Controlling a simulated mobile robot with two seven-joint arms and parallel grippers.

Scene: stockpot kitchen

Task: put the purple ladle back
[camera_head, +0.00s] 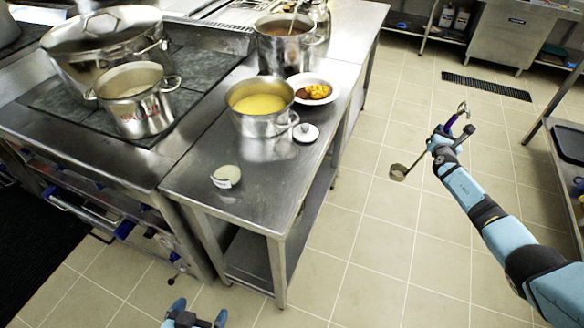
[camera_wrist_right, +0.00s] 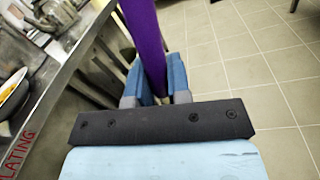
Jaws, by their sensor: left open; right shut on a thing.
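The purple ladle (camera_head: 453,121) is in my right gripper (camera_head: 441,140), above the open floor to the right of the steel table. Its hooked end points up and its round metal cup hangs lower left of the gripper. In the right wrist view the purple handle (camera_wrist_right: 146,42) passes between the blue fingers of my right gripper (camera_wrist_right: 158,88), which are shut on it. My left gripper (camera_head: 196,320) is open and empty at the bottom edge, below the front of the steel table. No holder for the ladle is clearly identifiable.
The steel table (camera_head: 190,190) bears a pot of yellow soup (camera_head: 258,122), a plate of food (camera_head: 328,98), small containers and a larger pot (camera_head: 285,58) with a utensil in it. A stove with pots stands left. A dark-topped stand (camera_head: 568,143) is at the right edge. Tiled floor between is clear.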

